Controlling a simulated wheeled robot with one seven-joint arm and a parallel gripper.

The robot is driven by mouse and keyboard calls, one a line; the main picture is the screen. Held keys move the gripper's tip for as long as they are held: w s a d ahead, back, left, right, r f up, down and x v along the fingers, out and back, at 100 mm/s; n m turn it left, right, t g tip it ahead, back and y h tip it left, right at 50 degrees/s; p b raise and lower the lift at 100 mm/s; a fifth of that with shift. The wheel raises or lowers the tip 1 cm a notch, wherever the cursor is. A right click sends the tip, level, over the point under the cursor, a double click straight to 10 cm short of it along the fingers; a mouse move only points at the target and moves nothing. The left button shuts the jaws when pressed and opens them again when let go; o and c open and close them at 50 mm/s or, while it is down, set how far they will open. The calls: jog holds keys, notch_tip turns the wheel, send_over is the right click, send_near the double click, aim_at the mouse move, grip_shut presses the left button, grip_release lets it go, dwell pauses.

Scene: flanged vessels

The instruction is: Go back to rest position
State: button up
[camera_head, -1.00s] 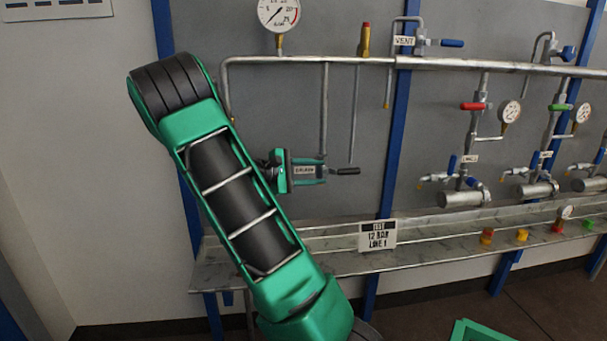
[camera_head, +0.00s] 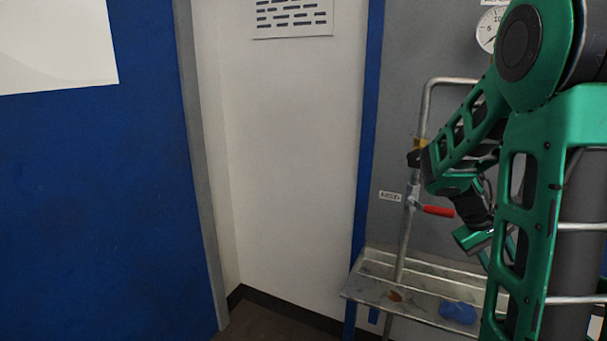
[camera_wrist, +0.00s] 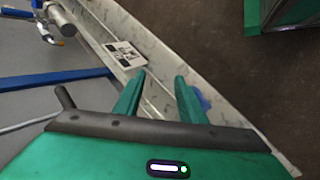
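My arm fills the right side of the head view, bent, with its green links in front of the test panel. My gripper (camera_wrist: 160,88) shows in the wrist view with its two green fingers apart and nothing visible between them. It points down toward the metal shelf (camera_wrist: 97,27) and the floor. In the head view the hand is partly hidden behind my arm links, close to the panel pipework.
A vertical pipe with a red-handled valve (camera_head: 437,211) stands just left of my arm. A blue lump (camera_head: 458,312) lies on the shelf (camera_head: 375,291). A white wall (camera_head: 290,160) and a blue surface (camera_head: 90,200) are at left. A green-edged box (camera_wrist: 285,14) shows top right.

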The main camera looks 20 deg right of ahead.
jog(key=s+a+m+t+y, duration=0.1)
jog(key=s+a+y, duration=0.2)
jog(key=a, duration=0.8)
jog(key=s+a+m+t+y, duration=0.1)
jog(key=s+a+t+y, duration=0.1)
jog(key=s+a, duration=0.5)
jog(key=a+r+y, duration=0.1)
jog(key=a, duration=0.2)
jog(key=shift+a+m, duration=0.35)
jog(key=shift+m, duration=0.05)
jog(key=shift+w+f, duration=0.3)
jog(key=shift+w, duration=0.35)
jog(key=shift+o, duration=0.3)
